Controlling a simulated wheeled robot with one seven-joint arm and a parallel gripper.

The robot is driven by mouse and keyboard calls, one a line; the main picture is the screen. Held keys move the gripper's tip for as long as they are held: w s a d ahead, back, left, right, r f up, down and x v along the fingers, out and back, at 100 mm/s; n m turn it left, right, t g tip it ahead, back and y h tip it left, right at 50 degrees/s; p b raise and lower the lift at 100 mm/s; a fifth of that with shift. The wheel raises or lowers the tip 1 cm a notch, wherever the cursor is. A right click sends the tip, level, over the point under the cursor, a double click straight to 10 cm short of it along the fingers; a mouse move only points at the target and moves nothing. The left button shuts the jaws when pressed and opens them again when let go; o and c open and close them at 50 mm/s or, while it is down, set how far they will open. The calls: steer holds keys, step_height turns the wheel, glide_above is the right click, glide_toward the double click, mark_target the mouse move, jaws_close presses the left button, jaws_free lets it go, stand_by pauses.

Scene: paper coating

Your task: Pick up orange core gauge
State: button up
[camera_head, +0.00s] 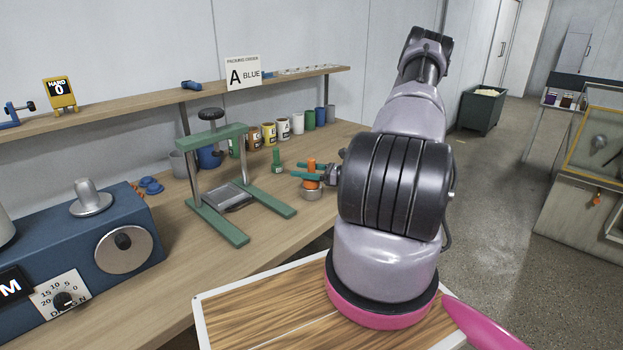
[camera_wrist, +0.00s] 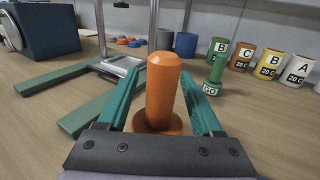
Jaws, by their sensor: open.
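The orange core gauge (camera_wrist: 163,92) is an upright cylinder on a wider round orange base in the wrist view. In the head view the orange gauge (camera_head: 311,168) shows just left of my arm, partly covered by the green fingers. My gripper (camera_wrist: 165,83) has two green fingers, one on each side of the gauge's upper cylinder. The fingers are apart, with a visible gap on the right side. The left finger is close to the gauge; whether it touches cannot be told. In the head view my gripper (camera_head: 306,172) sits at the bench's right part.
A green press frame (camera_head: 220,180) stands left of my gripper. A green gauge (camera_wrist: 215,76) labelled GO stands behind right. Several labelled cups (camera_head: 270,135) line the back. A blue machine (camera_head: 90,245) fills the left.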

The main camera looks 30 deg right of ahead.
jaws_close()
steer(key=shift+r, duration=0.1)
